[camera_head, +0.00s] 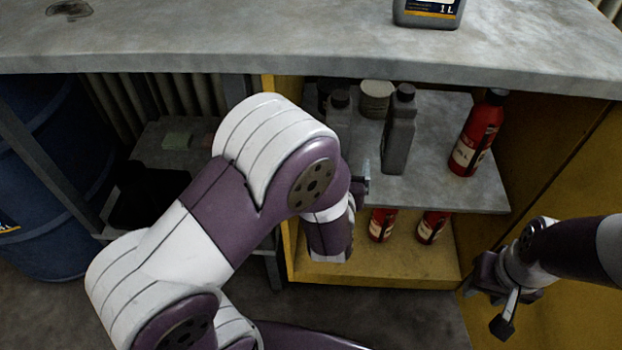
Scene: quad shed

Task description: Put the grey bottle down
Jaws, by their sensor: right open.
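A grey bottle (399,135) with a dark cap stands upright on the upper shelf (450,195) of the open yellow cabinet. A second grey bottle (340,108) stands to its left, partly hidden behind my left arm. My right gripper (489,304) is open and empty, low at the right, apart from the bottles.
A red bottle (479,134) stands at the shelf's right, and a round tin (376,98) behind. Two red bottles stand below, one of them here (432,228). The grey worktop (250,38) overhangs the cabinet. A blue barrel (45,200) is at left. The shelf's front right is clear.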

